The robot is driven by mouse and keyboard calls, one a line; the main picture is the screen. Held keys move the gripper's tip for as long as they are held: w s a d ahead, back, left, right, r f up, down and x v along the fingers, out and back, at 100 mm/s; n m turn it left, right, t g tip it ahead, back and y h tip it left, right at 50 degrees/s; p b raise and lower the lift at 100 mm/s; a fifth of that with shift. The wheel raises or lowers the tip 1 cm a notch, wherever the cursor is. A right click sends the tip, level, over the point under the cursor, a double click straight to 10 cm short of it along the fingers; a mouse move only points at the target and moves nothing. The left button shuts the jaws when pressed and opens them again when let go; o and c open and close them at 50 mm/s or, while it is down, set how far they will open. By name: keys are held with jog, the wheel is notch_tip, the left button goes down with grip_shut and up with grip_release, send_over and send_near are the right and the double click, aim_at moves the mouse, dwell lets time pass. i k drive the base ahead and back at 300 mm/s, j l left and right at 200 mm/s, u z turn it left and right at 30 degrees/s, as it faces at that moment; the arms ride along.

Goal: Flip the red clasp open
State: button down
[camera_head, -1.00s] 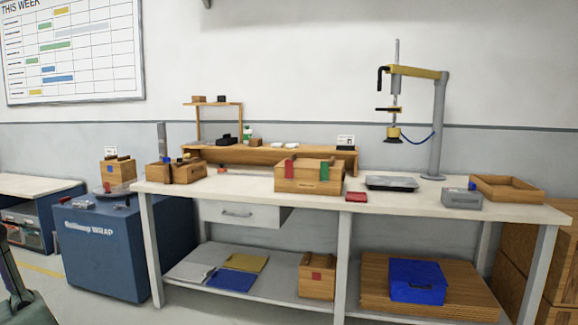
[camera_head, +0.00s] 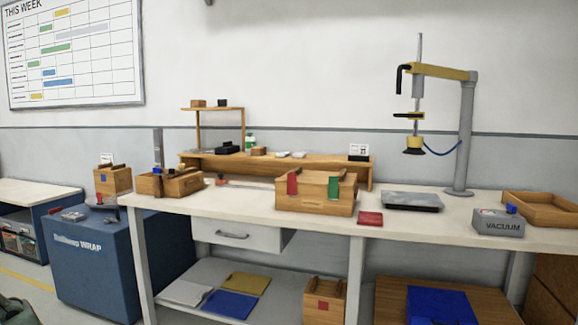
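The red clasp (camera_head: 292,185) is a red upright strip on the front left of a wooden box (camera_head: 315,206) that stands on the workbench. It appears to lie flat against the box's front and over its top edge. A green clasp (camera_head: 334,187) sits to its right on the same box. The box's lid looks closed. My gripper is not in view; only a dark greenish shape, which may be part of my arm, shows at the bottom left corner.
The white workbench (camera_head: 400,222) carries a red pad (camera_head: 369,218), a dark tray (camera_head: 412,201), a grey vacuum unit (camera_head: 498,222) and an open wooden box (camera_head: 170,183). A blue cabinet (camera_head: 95,255) stands at the left. The bench's front edge beside the wooden box is mostly clear.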

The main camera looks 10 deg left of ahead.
aim_at(291, 181)
jog(key=i+l+u, duration=0.1)
jog(key=i, duration=0.45)
jog(key=i+l+u, duration=0.1)
jog(key=i, duration=0.45)
jog(key=i+l+u, duration=0.1)
jog(key=i+l, duration=0.2)
jog(key=i, duration=0.2)
jog(key=i+l+u, duration=0.15)
jog(key=i, duration=0.4)
jog(key=i+l+u, duration=0.1)
jog(key=i+l, duration=0.3)
jog(key=i, duration=0.1)
